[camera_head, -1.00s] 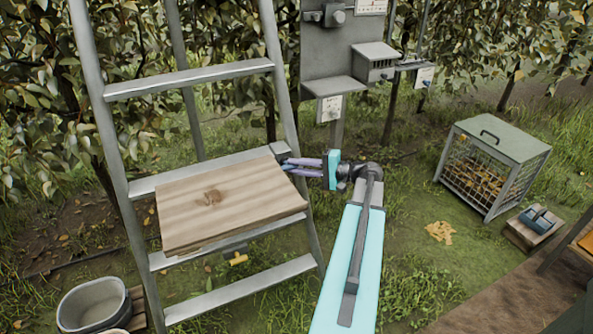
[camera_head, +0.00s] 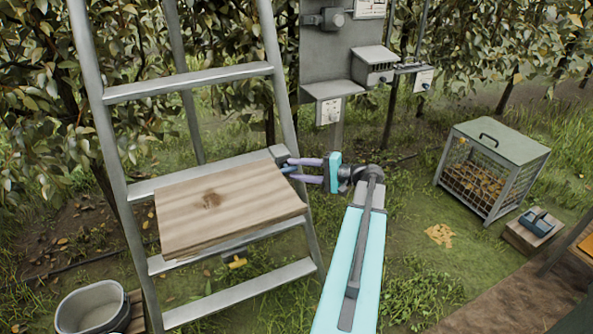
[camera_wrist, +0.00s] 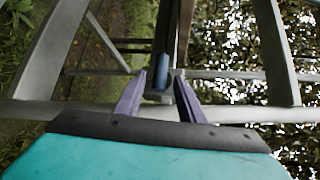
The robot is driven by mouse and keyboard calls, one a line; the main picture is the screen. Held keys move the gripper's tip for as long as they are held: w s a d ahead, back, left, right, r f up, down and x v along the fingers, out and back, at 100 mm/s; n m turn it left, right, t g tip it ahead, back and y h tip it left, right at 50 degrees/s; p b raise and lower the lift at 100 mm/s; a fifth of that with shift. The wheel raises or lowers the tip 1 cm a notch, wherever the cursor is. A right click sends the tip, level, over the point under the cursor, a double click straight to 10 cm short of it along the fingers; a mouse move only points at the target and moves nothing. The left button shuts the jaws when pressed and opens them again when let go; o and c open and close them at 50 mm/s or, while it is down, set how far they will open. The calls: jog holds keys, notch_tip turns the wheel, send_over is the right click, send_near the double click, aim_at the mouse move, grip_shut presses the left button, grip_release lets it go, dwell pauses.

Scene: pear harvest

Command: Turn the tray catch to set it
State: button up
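The wooden tray (camera_head: 228,210) rests level on the ladder (camera_head: 188,82). A small grey block (camera_head: 279,152) sits where the tray's back right corner meets the ladder's right rail. A short blue handle (camera_head: 289,170), which looks like the tray catch, is beside it. My gripper (camera_head: 293,168) is level with the handle and reaches it from the right. In the wrist view the blue handle (camera_wrist: 161,68) stands between the two purple fingertips, with gaps on both sides. My gripper (camera_wrist: 160,80) is open there. The handle's mount is partly hidden.
A grey panel (camera_head: 328,50) with boxes stands behind the ladder. A grey tub (camera_head: 92,308) stands at lower left, and a mesh crate (camera_head: 492,168) at right.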

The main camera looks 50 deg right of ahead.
jog(key=b+v, duration=0.2)
jog(key=v, duration=1.1)
jog(key=shift+s+f, duration=0.1)
jog(key=w+a+f+n+g+y, duration=0.1)
jog(key=w+a+f+g, duration=0.1)
jog(key=w+a+f, duration=0.45)
jog(key=w+a+f+g+y, duration=0.1)
jog(key=w+a+f+g, duration=0.25)
jog(key=a+f, duration=0.5)
jog(key=w+a+f+n+g, duration=0.1)
jog(key=a+f+n+g, duration=0.3)
jog(key=a+f, duration=1.1)
jog(key=s+a+f+n+g+h, duration=0.1)
jog(key=s+a+f+n+g, duration=0.2)
jog(key=a+f, duration=0.4)
jog(key=s+a+f+g+h, duration=0.1)
jog(key=s+a+f+g, duration=0.3)
jog(key=a, duration=0.5)
jog(key=s+a+f+n+g+h, duration=0.2)
jog(key=s+a+f+n+h, duration=0.1)
jog(key=s, duration=0.4)
jog(key=s+a+f+n+g+h, duration=0.2)
jog(key=s+a+f+n+h, duration=0.1)
jog(key=s+f, duration=0.3)
jog(key=shift+s+a+n, duration=0.35)
jog(key=shift+s+n, duration=0.15)
jog(key=shift+s, duration=0.4)
